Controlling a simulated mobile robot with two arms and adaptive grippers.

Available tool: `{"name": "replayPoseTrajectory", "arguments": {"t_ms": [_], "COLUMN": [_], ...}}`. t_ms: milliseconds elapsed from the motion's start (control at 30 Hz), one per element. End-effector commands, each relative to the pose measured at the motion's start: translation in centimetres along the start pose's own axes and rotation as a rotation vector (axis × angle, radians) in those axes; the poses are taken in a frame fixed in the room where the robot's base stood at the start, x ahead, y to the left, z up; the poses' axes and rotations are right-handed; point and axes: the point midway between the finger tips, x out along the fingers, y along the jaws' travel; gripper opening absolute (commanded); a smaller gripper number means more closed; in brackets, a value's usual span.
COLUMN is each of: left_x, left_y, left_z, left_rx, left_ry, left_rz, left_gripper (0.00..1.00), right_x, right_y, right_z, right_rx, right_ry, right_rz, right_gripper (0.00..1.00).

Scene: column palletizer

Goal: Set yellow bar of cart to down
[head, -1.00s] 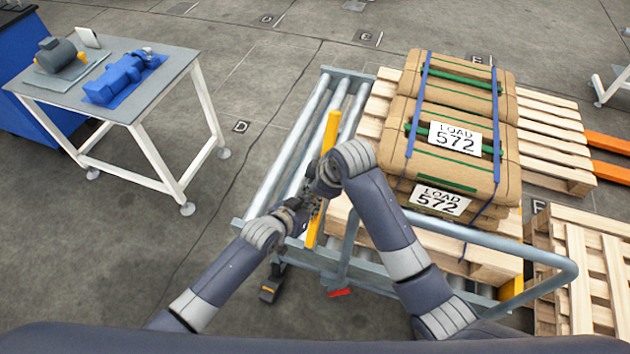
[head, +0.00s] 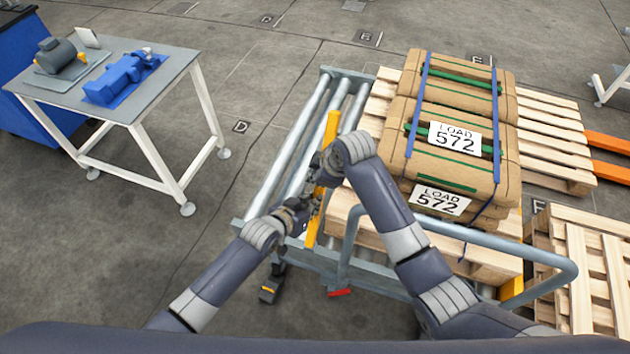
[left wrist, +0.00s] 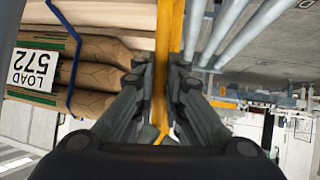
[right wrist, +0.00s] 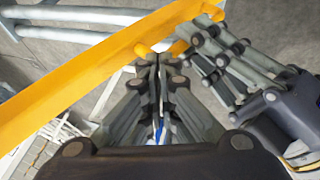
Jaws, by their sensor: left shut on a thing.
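My right gripper (head: 322,180) is beside the bar, higher up than the left one. In the right wrist view its fingers (right wrist: 158,62) are close together, with the bar (right wrist: 70,75) passing across beyond them and nothing clearly held. My arms hide part of the bar.
Strapped sacks labelled 572 (head: 455,165) lie on a wooden pallet (head: 375,232) on the right. A tubular handle (head: 480,238) curves along the near side. A table (head: 135,105) with a blue machine part stands at left. Bare floor lies between table and cart.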

Motion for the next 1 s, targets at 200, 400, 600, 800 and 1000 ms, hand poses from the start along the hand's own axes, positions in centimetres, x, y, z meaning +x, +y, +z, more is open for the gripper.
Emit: {"name": "replayPoseTrajectory", "arguments": {"t_ms": [200,400,600,800,1000], "left_x": [0.0,0.0,-0.1,-1.6,-5.1], "left_y": [0.1,0.1,0.0,0.0,0.1], "left_z": [0.2,0.1,0.1,0.2,0.1], "left_rx": [0.001,0.001,0.001,0.001,0.0], "left_ry": [-0.003,-0.001,0.0,0.0,0.001], "left_rz": [0.001,0.001,0.001,0.001,0.001], "left_gripper": [0.22,0.31,0.31,0.31,0.31], "right_x": [0.1,0.1,0.1,0.1,0.1], "right_y": [-0.1,-0.1,-0.1,-0.1,-0.1], "right_z": [0.1,0.2,0.1,0.1,0.1], "right_rx": [0.0,0.0,0.0,0.0,0.0], "right_ry": [-0.003,-0.003,-0.003,-0.003,-0.003], "right_rz": [0.0,-0.001,-0.002,-0.002,-0.002], "right_gripper": [0.0,0.0,0.0,0.0,0.0]}}
